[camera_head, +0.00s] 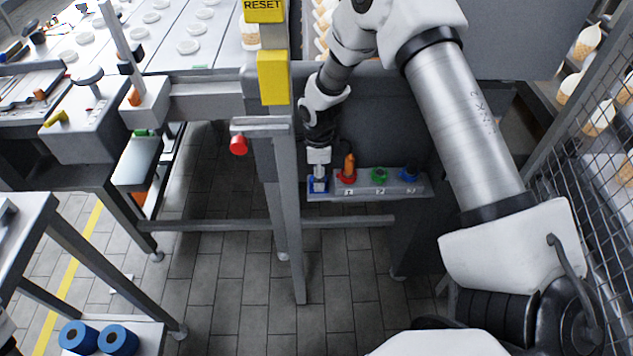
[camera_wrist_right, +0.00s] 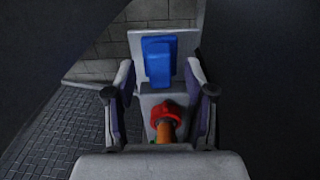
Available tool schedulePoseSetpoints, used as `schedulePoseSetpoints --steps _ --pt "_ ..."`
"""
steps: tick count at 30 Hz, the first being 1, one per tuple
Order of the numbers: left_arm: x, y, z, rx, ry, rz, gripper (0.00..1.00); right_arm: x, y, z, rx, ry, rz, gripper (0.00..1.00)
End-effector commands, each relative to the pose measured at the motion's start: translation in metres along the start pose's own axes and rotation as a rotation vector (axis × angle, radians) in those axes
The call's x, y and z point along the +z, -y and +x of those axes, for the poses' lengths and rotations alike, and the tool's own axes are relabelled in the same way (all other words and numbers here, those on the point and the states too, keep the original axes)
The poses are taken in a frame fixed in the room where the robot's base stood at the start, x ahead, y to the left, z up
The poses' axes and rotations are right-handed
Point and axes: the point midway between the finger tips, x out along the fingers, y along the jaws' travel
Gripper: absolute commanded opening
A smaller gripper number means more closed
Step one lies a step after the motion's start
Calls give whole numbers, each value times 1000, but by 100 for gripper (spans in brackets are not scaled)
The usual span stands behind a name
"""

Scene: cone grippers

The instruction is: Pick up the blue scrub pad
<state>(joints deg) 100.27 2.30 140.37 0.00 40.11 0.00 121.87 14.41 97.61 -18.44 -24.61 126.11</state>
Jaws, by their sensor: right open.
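The blue scrub pad (camera_head: 312,186) is at the left end of a narrow grey shelf, partly hidden by my right gripper (camera_head: 319,171). In the right wrist view the blue pad (camera_wrist_right: 159,68) shows ahead, between the lines of the two fingers, with a blue backing behind it. I cannot tell whether that backing is part of the pad. My right gripper (camera_wrist_right: 160,80) is open, with a finger on each side and a gap to the pad. Contact is not visible. My left gripper is not in view.
A red item with an orange handle (camera_head: 348,170) stands close right of the pad, then a green item (camera_head: 379,175) and a dark blue one (camera_head: 409,173). A grey post (camera_head: 284,210) stands left of the shelf. A wire fence (camera_head: 600,170) is at the right.

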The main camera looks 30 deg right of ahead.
Motion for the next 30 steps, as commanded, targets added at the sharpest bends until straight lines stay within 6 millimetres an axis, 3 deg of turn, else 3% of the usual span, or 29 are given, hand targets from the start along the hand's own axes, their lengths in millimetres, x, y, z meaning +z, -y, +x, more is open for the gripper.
schedulePoseSetpoints --steps 3,9,10,14,25,30 --pt "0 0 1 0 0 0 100 0 0 15 1 -1 -1 54" --pt "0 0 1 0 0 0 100 0 0 16 -1 0 -1 54" --pt "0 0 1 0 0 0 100 0 0 16 -1 0 -1 47" --pt "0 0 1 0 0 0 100 0 0 16 -1 0 -1 1" --pt "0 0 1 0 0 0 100 0 0 16 0 0 -1 0" --pt "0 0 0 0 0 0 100 0 1 4 -2 2 0 0"
